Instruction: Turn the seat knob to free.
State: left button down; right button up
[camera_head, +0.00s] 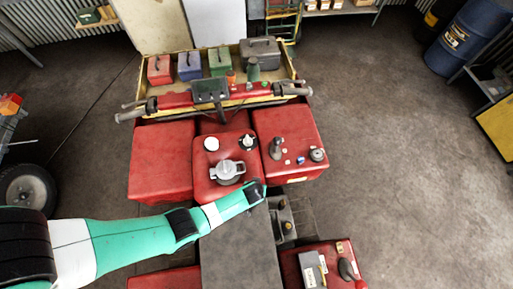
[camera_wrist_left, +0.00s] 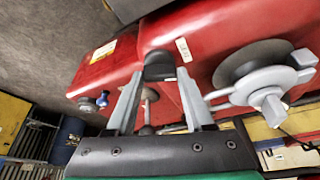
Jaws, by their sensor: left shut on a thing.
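My left arm (camera_head: 150,230) comes in from the left in the head view, and its gripper (camera_head: 260,190) is at the front edge of the dark seat (camera_head: 238,245), just below the red body panel. In the left wrist view a dark knob (camera_wrist_left: 159,67), which looks like the seat knob, sits between the tips of the left gripper (camera_wrist_left: 160,82). The fingers are shut on it. My arm hides the knob in the head view, and no marking for its setting is readable. My right gripper is in neither view.
A grey lever cap (camera_head: 227,170) on the red middle panel is close to the gripper; it also shows in the wrist view (camera_wrist_left: 268,88). A black-based lever (camera_head: 276,149) and small knobs are on the right fender. Handlebars (camera_head: 210,92) and a front rack of boxes are beyond.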

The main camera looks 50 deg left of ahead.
pick_arm(q)
jog(key=shift+d+n+g+y, duration=0.1)
jog(key=shift+n+g+y, duration=0.4)
jog(key=shift+n, duration=1.5)
jog(key=shift+w+p, duration=0.1)
jog(key=shift+p, duration=0.2)
jog(key=shift+c, duration=1.4)
grip_release()
